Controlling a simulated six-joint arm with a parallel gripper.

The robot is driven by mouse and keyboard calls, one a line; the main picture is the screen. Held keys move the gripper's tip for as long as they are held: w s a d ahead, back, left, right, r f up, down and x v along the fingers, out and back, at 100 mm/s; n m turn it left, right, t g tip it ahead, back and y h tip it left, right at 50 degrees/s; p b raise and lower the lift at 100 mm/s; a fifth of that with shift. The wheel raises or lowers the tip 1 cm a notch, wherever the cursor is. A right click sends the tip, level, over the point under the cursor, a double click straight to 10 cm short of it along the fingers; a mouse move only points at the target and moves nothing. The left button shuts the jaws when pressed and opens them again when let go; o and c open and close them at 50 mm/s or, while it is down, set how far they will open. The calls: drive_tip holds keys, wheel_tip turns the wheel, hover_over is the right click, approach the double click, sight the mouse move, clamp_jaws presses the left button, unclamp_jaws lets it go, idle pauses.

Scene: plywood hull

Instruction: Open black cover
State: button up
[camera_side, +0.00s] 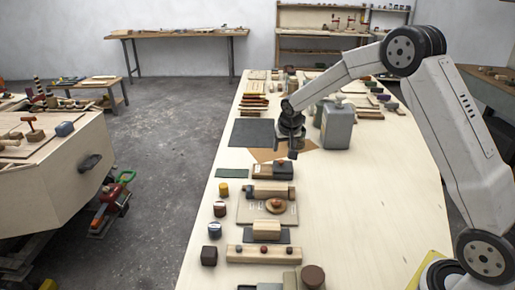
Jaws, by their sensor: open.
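My gripper (291,153) is open and points down over the long plywood table, near its middle. A low dark box (267,171) with a wooden part, a dark block and a small red spot lies just below and left of my gripper in the picture. I cannot tell whether its dark top is the black cover, or whether my fingers touch it. The fingers are small here, and nothing shows between them.
A grey canister (337,127) stands just right of my gripper. A dark mat (250,132) and an orange-brown sheet (264,155) lie behind. A wooden board (248,210), small cylinders and blocks line the near left edge.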

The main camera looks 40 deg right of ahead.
sight(281, 160)
drive_tip(key=shift+f, duration=0.1)
drive_tip(key=shift+x, duration=3.8)
clamp_jaws()
